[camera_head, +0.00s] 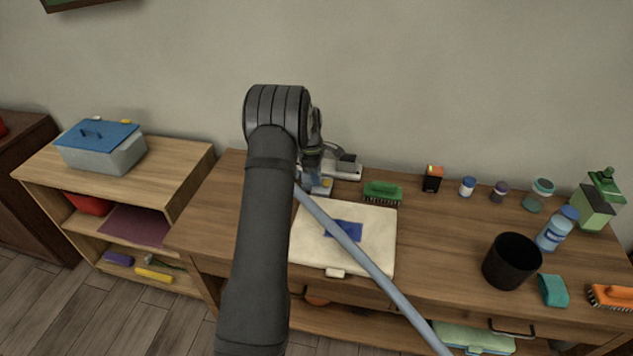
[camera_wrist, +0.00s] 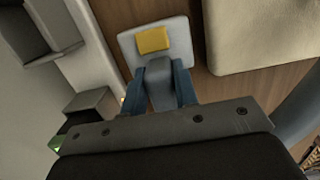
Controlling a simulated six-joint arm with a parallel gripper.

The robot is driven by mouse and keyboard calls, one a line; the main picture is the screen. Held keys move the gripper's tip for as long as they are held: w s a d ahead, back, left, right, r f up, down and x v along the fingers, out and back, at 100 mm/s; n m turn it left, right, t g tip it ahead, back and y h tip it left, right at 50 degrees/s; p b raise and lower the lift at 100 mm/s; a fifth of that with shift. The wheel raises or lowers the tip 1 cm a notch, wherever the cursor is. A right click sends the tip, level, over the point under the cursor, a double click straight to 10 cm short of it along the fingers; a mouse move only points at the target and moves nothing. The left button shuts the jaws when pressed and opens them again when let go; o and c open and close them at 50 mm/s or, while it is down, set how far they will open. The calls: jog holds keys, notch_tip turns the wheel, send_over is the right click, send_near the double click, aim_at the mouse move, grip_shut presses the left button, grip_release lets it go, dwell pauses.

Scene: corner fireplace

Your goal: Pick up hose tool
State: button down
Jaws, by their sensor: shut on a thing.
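The hose tool (camera_wrist: 178,28) has a pale grey head with a yellow patch and a grey neck. In the wrist view my gripper (camera_wrist: 158,82) has its two blue fingers on either side of that neck, shut on it. The head lies over or on the wooden top; I cannot tell if it touches. In the head view the tool (camera_head: 319,187) shows at the back of the table, left of the green brush, partly hidden by my gripper (camera_head: 313,178).
A long grey-blue tube (camera_head: 368,264) slants across the cream case (camera_head: 375,223). A grey device (camera_head: 348,166) stands close behind my gripper. A green brush (camera_head: 382,191), black cup (camera_head: 511,261) and several bottles stand to the right. A lidded box (camera_head: 104,154) is on the left shelf.

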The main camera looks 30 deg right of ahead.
aim_at(319, 174)
jog(key=shift+r, duration=0.6)
jog(key=r, duration=0.2)
jog(key=s+r, duration=0.1)
jog(key=shift+d+r, duration=0.25)
jog(key=shift+r, duration=0.1)
jog(key=s+d+r, duration=0.3)
jog(key=s+r, duration=0.3)
jog(key=s, duration=0.4)
jog(key=shift+d, duration=0.25)
